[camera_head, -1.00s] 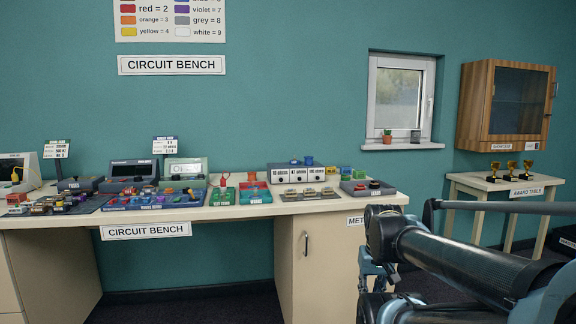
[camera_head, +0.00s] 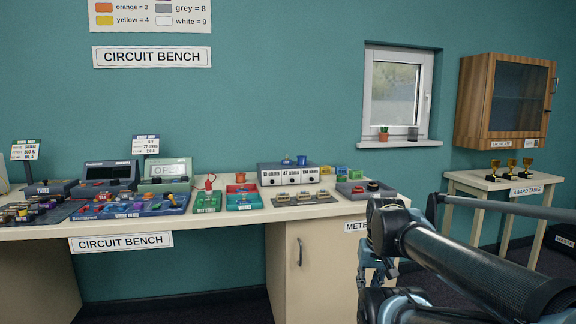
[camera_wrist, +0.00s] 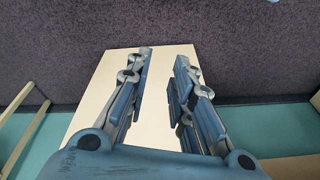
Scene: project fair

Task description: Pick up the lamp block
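I cannot tell for sure which piece is the lamp block; several small parts stand on the circuit bench (camera_head: 330,209). A green block (camera_head: 208,202) with a red rounded top piece is near the middle. Beside it on the right is a red and green block (camera_head: 243,197) with an orange top piece. My gripper (camera_wrist: 166,62) is open and empty in the wrist view, its two fingers apart above a cream panel and dark carpet. In the head view my gripper hangs low at the right, in front of the bench's right end and away from the blocks.
A crowded blue parts tray (camera_head: 130,207) and meters fill the bench's left half. A box with white dial panels (camera_head: 290,175) stands at the back right. A cabinet (camera_head: 312,260) is under the bench. An award table (camera_head: 470,183) with trophies stands at the far right.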

